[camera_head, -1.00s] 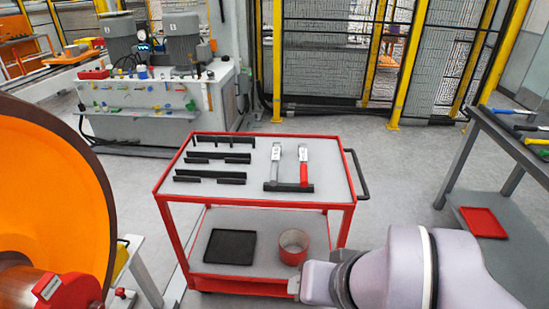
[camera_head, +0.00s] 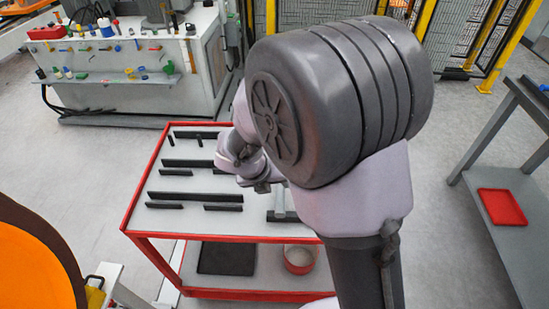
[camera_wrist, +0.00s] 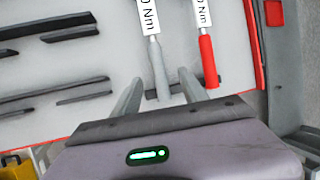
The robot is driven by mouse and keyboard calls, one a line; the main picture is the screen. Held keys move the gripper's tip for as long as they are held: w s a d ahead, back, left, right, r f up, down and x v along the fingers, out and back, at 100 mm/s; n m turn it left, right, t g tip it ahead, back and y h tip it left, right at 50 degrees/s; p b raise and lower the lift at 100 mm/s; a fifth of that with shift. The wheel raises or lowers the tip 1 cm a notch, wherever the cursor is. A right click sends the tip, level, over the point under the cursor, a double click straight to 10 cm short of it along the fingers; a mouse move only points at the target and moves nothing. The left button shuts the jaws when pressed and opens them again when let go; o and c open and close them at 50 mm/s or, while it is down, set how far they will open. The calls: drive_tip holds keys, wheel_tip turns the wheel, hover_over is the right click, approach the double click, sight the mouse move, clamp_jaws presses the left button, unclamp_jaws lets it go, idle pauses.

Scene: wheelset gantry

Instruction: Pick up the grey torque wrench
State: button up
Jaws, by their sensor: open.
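The grey torque wrench (camera_wrist: 158,66) lies on the trolley top in the wrist view, with a white "Nm" label on its upper part. Its grey handle end appears between the two fingers of my gripper (camera_wrist: 159,78), which is open and empty. I cannot tell the height of the fingers above it. A red-handled torque wrench (camera_wrist: 208,62) lies to its right, outside the right finger. Both handle ends are at a black holder bar (camera_wrist: 178,90). In the head view, my arm hides most of both wrenches; a grey handle part (camera_head: 279,202) shows.
The red-framed trolley (camera_head: 146,183) carries several black bars (camera_head: 190,163) on the left of its top. Its lower shelf holds a black tray (camera_head: 227,258) and a red round container (camera_head: 299,260). A bench with a red tray (camera_head: 502,207) stands at right.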

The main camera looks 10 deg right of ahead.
sight(279, 188)
drive_tip(key=b+x, duration=0.2)
drive_tip(key=x, duration=0.4)
drive_tip(key=shift+f, duration=0.15)
drive_tip(key=b+x, duration=0.2)
drive_tip(key=x, duration=0.1)
drive_tip(key=w+b+x, duration=0.1)
drive_tip(key=b+x, duration=0.1)
drive_tip(key=shift+w+f, duration=0.2)
drive_tip(key=shift+r, duration=0.25)
drive_tip(key=shift+c, duration=0.2)
clamp_jaws()
